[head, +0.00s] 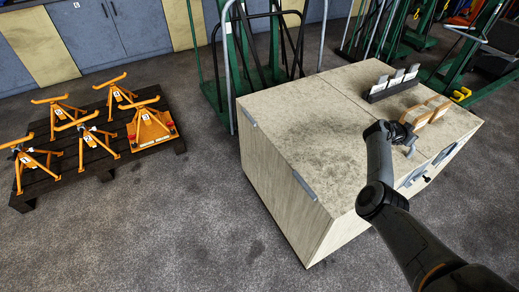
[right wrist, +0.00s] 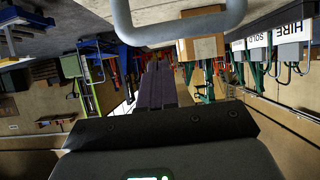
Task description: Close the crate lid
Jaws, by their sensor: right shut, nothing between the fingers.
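The wooden crate (head: 290,190) stands at centre right in the head view. Its pale, stained lid (head: 305,110) appears to lie flat across the top, with grey metal strips along the left edge. I cannot tell whether any gap remains at the front. Grey handles (head: 415,176) show on the crate's right-hand face. My right gripper (head: 411,148) is over the crate top near that edge, partly hidden by its own wrist. In the right wrist view its dark fingers (right wrist: 155,84) are together and empty, below a grey looped handle (right wrist: 181,38). My left gripper is out of view.
Several orange stands are on a black pallet (head: 105,172) at left. Green frames stand behind. The floor between pallet and crate is clear.

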